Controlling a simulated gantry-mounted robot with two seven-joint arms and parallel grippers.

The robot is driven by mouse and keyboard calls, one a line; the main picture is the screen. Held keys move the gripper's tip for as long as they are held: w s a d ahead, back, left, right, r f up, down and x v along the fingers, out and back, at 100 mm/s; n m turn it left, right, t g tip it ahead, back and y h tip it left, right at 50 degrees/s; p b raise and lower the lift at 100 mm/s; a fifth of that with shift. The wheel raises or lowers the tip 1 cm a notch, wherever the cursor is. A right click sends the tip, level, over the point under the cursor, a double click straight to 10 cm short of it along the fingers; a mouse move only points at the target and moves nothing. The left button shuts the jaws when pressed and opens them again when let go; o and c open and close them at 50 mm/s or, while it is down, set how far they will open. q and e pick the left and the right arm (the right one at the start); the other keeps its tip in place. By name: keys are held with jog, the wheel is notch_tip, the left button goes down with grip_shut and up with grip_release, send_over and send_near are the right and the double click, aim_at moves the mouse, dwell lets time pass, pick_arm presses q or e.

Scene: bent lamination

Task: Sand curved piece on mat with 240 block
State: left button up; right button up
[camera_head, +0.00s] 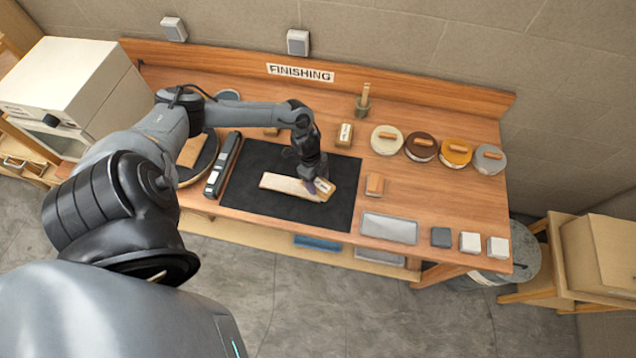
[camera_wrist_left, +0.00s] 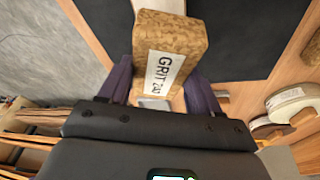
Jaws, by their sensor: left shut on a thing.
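The pale wooden curved piece (camera_head: 283,183) lies on the black mat (camera_head: 255,160) in the head view. My left gripper (camera_head: 316,181) is above the piece's right end, shut on a cork sanding block (camera_head: 326,188). A pale strip of the piece (camera_wrist_left: 158,5) shows past the block. My right gripper is out of view.
Another labelled cork block (camera_head: 344,134) stands behind the mat, and a small block (camera_head: 374,185) stands to its right. A grey tray (camera_head: 389,228) lies front right. A long black tool (camera_head: 223,165) borders the mat's left.

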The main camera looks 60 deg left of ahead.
pick_arm(q)
notch_tip(320, 180, up, 5)
jog(key=p, duration=0.4)
